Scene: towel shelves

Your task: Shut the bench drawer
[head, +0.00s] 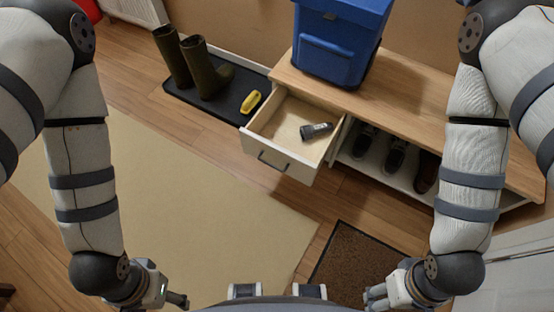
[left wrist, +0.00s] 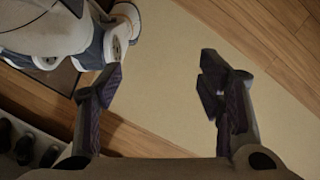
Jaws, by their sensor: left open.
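The bench drawer (head: 268,149) is pulled out from the left end of the wooden bench (head: 425,112). Its white front has a dark bar handle (head: 272,162). A dark flashlight (head: 316,130) lies inside the drawer. My left gripper (head: 178,299) is low at the left in the head view, well short of the drawer and touching nothing. The left wrist view shows its fingers (left wrist: 160,80) spread and empty over the floor. My right gripper (head: 374,295) is low at the right, away from the drawer; its finger gap is unclear.
A blue bin (head: 338,42) stands on the bench. Shoes (head: 394,155) sit on the open shelf right of the drawer. Boots (head: 200,70) and a yellow object (head: 251,101) are on a black tray (head: 185,103). A beige rug (head: 190,190) and brown doormat (head: 352,262) lie in front.

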